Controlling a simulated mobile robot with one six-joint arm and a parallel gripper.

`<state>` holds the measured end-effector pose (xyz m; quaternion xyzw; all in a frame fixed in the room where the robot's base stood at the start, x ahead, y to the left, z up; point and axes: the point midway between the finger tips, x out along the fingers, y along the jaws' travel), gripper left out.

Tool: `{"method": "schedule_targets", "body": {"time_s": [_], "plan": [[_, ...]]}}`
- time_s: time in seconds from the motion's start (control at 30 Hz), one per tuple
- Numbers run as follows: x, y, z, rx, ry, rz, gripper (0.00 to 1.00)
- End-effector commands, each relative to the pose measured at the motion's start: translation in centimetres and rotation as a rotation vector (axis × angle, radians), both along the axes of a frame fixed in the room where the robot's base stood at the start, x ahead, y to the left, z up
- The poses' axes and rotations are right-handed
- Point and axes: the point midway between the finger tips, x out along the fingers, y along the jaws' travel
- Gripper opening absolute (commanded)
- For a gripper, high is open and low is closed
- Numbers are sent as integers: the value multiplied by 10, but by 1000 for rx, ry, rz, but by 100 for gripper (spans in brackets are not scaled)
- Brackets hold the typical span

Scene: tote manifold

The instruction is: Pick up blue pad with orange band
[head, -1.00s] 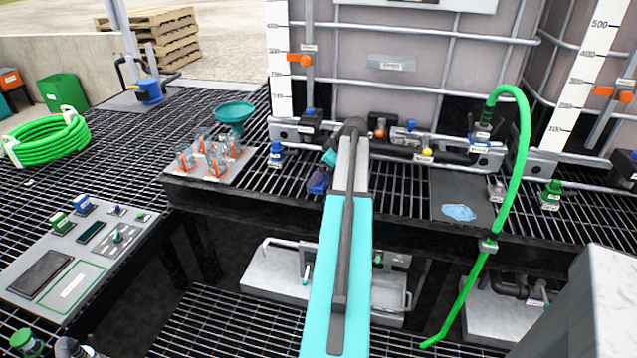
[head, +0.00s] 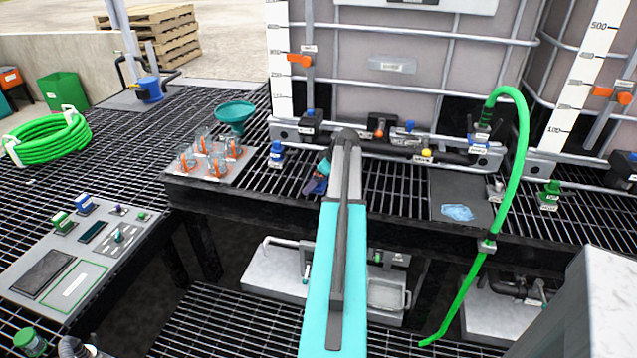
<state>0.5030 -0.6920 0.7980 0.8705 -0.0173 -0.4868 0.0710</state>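A small dark blue pad (head: 315,185) is on the black grating just left of my arm's far end. Its orange band is hard to make out at this size. My gripper (head: 321,172) is at the pad, its teal part seen just above and against it. The arm hides part of this area, and whether the fingers are around the pad or only over it cannot be told.
A tray of clear cups with orange parts (head: 210,160) and a teal funnel (head: 235,113) stand to the left. A blue-capped bottle (head: 277,154) is close by. Pipework (head: 420,153) runs behind. A dark mat with a light-blue patch (head: 447,191) and a green hose (head: 520,150) are right.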

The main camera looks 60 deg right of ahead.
Motion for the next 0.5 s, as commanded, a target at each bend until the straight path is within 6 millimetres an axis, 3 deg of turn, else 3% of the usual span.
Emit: {"method": "schedule_targets", "body": {"time_s": [0.27,0.5], "plan": [[0,0,0,0,0,0,100],[0,0,0,0,0,0,62]]}}
